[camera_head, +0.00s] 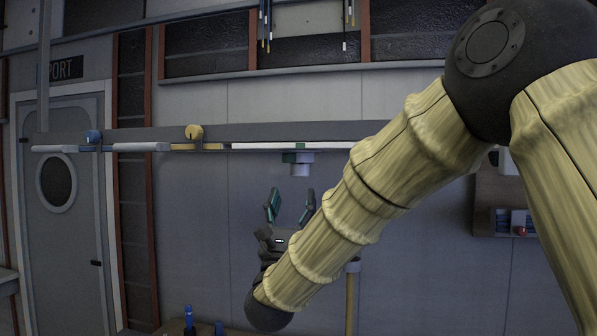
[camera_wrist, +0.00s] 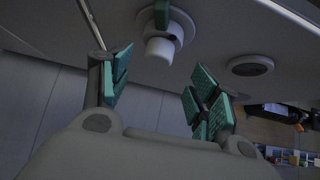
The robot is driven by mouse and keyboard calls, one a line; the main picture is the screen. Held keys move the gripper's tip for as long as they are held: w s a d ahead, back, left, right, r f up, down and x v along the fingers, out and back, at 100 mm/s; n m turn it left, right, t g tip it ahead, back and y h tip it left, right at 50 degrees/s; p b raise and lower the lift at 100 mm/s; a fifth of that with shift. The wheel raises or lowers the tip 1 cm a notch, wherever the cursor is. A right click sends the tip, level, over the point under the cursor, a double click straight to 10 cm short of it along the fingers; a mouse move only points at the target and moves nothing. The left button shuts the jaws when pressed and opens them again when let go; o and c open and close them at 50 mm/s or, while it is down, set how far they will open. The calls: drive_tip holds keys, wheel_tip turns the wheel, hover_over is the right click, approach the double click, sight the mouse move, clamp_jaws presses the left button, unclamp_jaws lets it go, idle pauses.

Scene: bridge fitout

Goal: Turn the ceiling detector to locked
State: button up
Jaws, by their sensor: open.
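The ceiling detector (camera_head: 301,168) is a small white cylinder hanging under a pale overhead panel, with green at its mount. In the wrist view the detector (camera_wrist: 160,50) shows its white body, a round base and a green tab beside it. My gripper (camera_head: 290,203) points upward below the detector, with its teal-padded fingers apart and nothing between them. In the wrist view my gripper (camera_wrist: 160,82) is open, and the detector appears beyond the gap between the fingertips, apart from them. Any lock marking is too small to read.
A grey overhead beam (camera_head: 240,131) carries a blue round fitting (camera_head: 93,137) and a yellow one (camera_head: 194,132). A round disc (camera_wrist: 250,66) sits on the panel near the detector. A door (camera_head: 62,200) stands at left, and a wall shelf (camera_head: 505,205) at right.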

sight(298, 176)
drive_tip(key=p+x, duration=0.4)
drive_tip(key=x, duration=0.4)
drive_tip(key=shift+c, duration=0.2)
drive_tip(key=shift+y, duration=0.3)
drive_tip(key=c, duration=1.1)
